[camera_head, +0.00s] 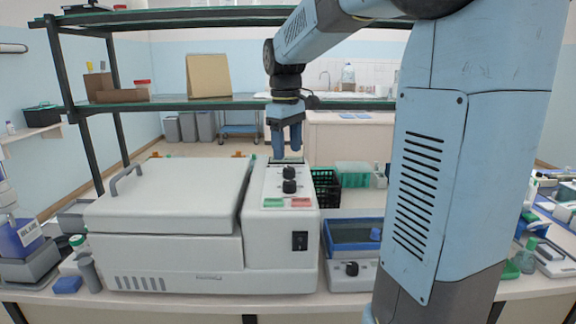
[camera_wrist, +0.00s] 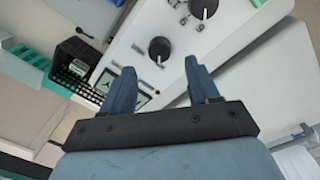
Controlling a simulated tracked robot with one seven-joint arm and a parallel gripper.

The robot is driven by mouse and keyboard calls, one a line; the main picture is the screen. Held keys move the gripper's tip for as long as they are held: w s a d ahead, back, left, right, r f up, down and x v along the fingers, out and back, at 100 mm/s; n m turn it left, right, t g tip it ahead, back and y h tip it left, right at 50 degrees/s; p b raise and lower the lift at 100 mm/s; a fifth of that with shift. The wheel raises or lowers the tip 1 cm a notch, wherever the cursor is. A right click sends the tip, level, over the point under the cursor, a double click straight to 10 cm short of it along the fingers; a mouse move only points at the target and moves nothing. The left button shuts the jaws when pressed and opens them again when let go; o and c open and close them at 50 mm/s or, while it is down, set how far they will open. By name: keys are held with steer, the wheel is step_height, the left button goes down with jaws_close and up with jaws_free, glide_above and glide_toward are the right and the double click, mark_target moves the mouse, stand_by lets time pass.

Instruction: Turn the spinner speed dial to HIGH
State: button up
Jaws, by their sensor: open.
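The spinner (camera_head: 170,264) is a large off-white machine with a closed lid (camera_head: 170,196) and a control panel on its right side. The panel has two black dials, a farther one (camera_head: 289,172) and a nearer one (camera_head: 289,187). In the wrist view one dial (camera_wrist: 160,49) lies just beyond my fingertips and the other (camera_wrist: 203,8) is at the top edge. I cannot tell which is the speed dial, and the pointer settings are too small to read. My gripper (camera_head: 287,153) points down above the panel's far end, open and empty; its fingers (camera_wrist: 157,72) are apart from both dials.
Green and red buttons (camera_head: 301,203) and a black switch (camera_head: 300,241) are on the spinner. A black crate (camera_head: 326,188) and a blue-topped device (camera_head: 352,234) stand to its right. A shelf frame (camera_head: 180,106) rises behind. The space above the lid is clear.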

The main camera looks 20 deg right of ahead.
mark_target(288, 168)
steer(key=shift+d+f, duration=0.15)
steer(key=shift+f, duration=2.6)
steer(key=c, duration=1)
